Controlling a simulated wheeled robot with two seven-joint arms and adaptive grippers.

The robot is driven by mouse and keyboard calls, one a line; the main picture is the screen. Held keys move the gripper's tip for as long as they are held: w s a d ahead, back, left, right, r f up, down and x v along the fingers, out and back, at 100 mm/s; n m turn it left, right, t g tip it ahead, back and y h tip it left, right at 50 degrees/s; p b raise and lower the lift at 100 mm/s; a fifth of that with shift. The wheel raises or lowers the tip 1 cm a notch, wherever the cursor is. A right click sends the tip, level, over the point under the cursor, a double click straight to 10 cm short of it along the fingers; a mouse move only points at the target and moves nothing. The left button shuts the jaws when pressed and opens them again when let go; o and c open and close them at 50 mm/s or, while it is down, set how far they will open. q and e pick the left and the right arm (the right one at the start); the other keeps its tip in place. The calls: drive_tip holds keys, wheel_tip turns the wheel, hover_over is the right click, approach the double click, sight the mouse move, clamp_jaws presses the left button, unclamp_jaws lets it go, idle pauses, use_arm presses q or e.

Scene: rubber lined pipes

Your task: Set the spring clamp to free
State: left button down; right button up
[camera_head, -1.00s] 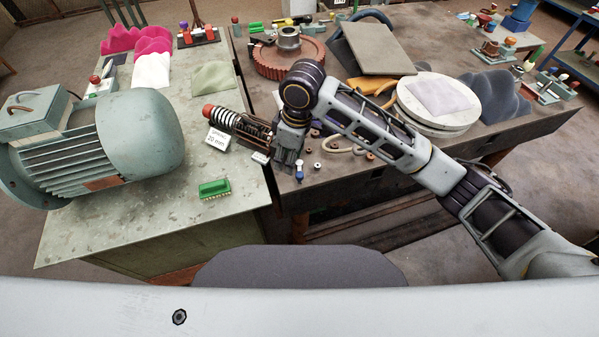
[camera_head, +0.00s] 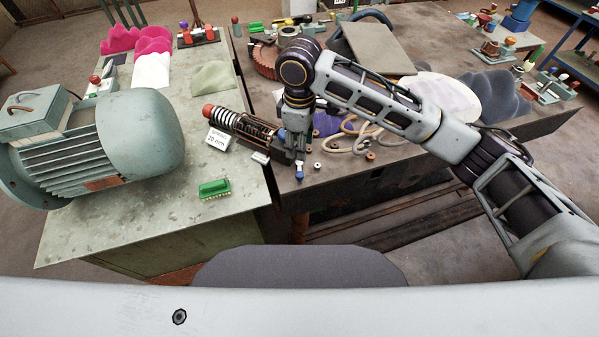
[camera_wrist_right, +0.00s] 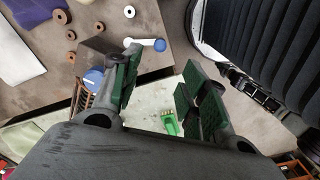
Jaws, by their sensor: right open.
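The spring clamp (camera_head: 236,122) lies on the green bench at its right edge. It has a red end knob, a pale coil spring and a dark frame. A label reading 20 mm (camera_head: 217,138) stands in front of it. My right gripper (camera_head: 291,157) is at the clamp's right end and hides part of it. In the right wrist view my right gripper (camera_wrist_right: 162,62) is open, with green pads apart and nothing seen held. A blue ball with a white stem (camera_wrist_right: 159,45) shows near its tips; another blue ball (camera_wrist_right: 94,76) is beside the left finger. My left gripper is out of view.
A green block (camera_head: 214,188) lies in front of the clamp. Several washers (camera_head: 317,165) and a beige hose (camera_head: 345,145) lie on the brown table to the right. A gear (camera_head: 264,62) stands behind.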

sight(300, 174)
drive_tip(key=shift+f, duration=0.1)
drive_tip(key=shift+f+p, duration=0.4)
drive_tip(key=shift+f, duration=6.35)
clamp_jaws()
